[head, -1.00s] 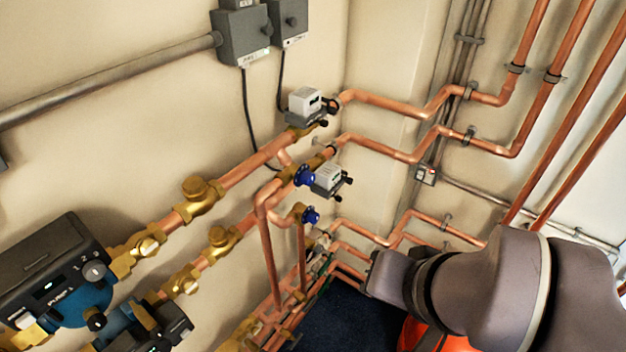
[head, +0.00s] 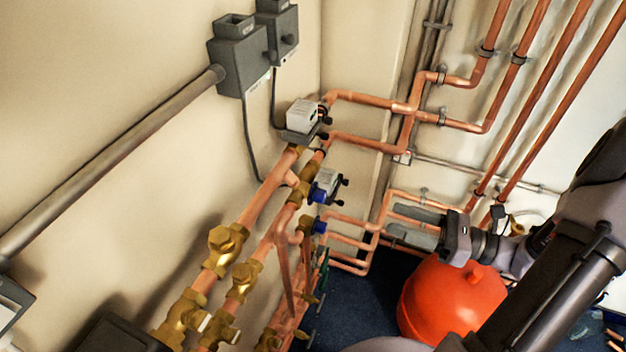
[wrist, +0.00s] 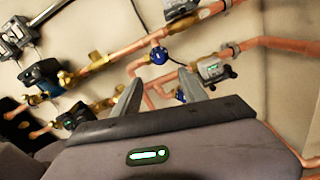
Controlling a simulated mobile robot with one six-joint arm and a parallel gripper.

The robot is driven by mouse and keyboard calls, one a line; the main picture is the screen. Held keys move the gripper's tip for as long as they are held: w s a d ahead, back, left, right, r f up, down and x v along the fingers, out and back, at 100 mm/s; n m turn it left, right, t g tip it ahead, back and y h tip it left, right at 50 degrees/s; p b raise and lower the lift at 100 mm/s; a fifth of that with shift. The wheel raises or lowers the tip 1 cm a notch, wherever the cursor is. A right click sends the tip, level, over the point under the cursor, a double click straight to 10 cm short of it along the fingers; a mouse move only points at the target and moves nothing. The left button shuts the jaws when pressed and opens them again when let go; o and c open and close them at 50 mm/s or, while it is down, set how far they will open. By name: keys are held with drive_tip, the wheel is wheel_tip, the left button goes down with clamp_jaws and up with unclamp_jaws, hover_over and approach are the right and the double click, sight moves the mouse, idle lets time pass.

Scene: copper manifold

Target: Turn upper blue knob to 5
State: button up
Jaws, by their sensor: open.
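The upper blue knob (head: 317,194) sits on the copper manifold just left of a white meter-like box (head: 328,180). It shows clearly in the wrist view (wrist: 159,55), above and between my fingers. The lower blue knob (head: 319,227) is below it and partly hidden by a finger in the wrist view. My gripper (head: 390,222) is open and empty. It is right of both knobs, its fingers pointing left toward the manifold, apart from it. Any numbers on the knobs are too small to read.
Copper pipes (head: 370,102) run along the wall above and around my gripper. A red tank (head: 452,298) stands under my gripper. Grey boxes (head: 240,60) with a conduit are on the left wall. The dark floor (head: 365,305) between manifold and tank is clear.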

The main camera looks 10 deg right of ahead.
sight(325, 197)
drive_tip(key=b+x, duration=0.2)
drive_tip(key=x, duration=1.4)
drive_tip(key=shift+a, duration=0.3)
clamp_jaws()
